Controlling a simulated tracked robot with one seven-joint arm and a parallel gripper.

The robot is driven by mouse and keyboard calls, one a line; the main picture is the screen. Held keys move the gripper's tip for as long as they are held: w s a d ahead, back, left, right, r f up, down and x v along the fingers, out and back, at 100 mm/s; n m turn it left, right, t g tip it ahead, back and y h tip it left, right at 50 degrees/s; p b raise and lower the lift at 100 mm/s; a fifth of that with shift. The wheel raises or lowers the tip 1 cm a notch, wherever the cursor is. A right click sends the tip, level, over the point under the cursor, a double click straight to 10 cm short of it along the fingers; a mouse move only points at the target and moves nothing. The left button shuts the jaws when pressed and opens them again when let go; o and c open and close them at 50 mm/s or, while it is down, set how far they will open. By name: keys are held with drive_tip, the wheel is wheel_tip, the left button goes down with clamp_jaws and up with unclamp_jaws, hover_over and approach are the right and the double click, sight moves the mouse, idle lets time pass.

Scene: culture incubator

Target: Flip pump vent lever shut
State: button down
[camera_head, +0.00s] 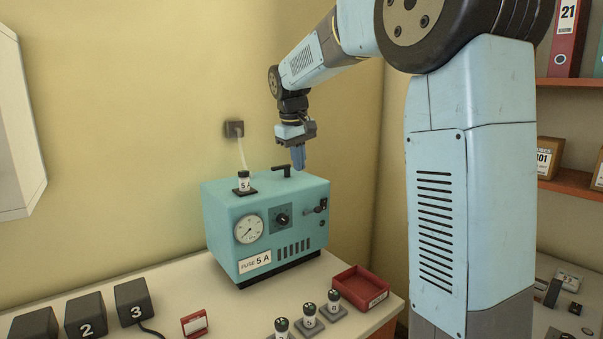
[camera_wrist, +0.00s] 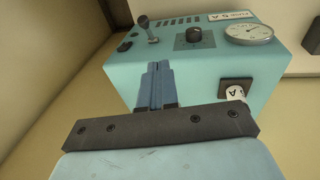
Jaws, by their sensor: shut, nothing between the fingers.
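The pump is a teal box (camera_head: 268,225) on the bench. A black L-shaped lever (camera_head: 284,171) stands on its top, with an arm pointing left. A small lever with a dark knob (camera_head: 321,206) sits on the right of its front face; it also shows in the wrist view (camera_wrist: 147,29). I cannot tell which is the vent lever. My gripper (camera_head: 299,168) is shut and empty, pointing down just right of the top lever. In the wrist view its blue fingers (camera_wrist: 158,70) are together; the top lever is not visible there.
A 5 A fuse (camera_head: 244,182) stands on the pump's top left, below a wall socket (camera_head: 234,129). The front has a gauge (camera_head: 249,229) and a dial (camera_head: 283,219). Several fuses and a red tray (camera_head: 360,289) lie in front. Numbered black blocks (camera_head: 86,314) stand left.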

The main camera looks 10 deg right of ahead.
approach(313, 211)
wheel_tip(313, 211, down, 3)
drive_tip(key=w+a, duration=0.2)
drive_tip(key=shift+s+d+f, duration=0.2)
drive_tip(key=shift+d+f, duration=0.3)
drive_tip(key=shift+d, duration=0.2)
drive_tip(key=shift+s+d+f, duration=0.2)
drive_tip(key=shift+d+f, duration=0.35)
drive_tip(key=shift+d, duration=0.2)
